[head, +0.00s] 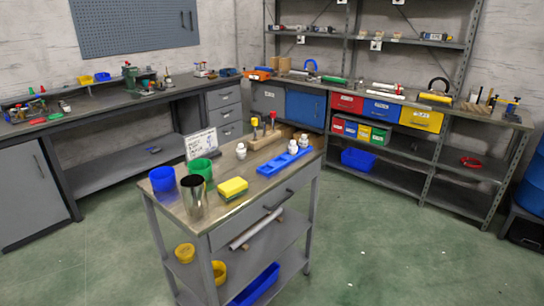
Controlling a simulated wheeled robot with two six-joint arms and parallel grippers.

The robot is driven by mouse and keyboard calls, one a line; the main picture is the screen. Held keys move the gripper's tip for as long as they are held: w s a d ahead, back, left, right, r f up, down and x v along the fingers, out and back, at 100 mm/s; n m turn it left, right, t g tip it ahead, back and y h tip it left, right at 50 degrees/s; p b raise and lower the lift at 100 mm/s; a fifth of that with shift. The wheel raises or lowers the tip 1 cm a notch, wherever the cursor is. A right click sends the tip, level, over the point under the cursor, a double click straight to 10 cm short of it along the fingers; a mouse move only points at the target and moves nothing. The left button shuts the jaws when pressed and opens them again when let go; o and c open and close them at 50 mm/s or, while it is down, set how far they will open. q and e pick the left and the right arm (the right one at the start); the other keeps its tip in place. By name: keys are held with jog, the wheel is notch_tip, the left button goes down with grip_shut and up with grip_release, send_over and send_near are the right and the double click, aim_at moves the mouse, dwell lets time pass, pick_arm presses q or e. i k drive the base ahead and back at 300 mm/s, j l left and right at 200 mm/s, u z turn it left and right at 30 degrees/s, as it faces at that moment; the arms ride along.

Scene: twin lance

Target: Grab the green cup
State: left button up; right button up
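The green cup (201,170) stands on the top of the grey cart (222,213), near its left end. A blue cup (162,179) stands to its left. A shiny metal cup (193,196) stands in front of it and covers part of its lower front. A white sign (201,143) stands behind it. Neither of my grippers shows in the head view.
The cart top also bears a yellow sponge (233,189), a blue tray (283,161) with white bottles, and a wooden block (265,138) with tools. Workbenches and shelves line the walls. The green floor in front and to the right is clear.

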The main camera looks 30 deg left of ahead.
aim_at(203, 167)
jog(key=i+z, duration=0.15)
jog(key=i, duration=1.55)
jog(key=i+u, duration=0.4)
jog(key=i+l+u, duration=0.2)
jog(key=i+u, duration=0.2)
jog(key=i, duration=0.2)
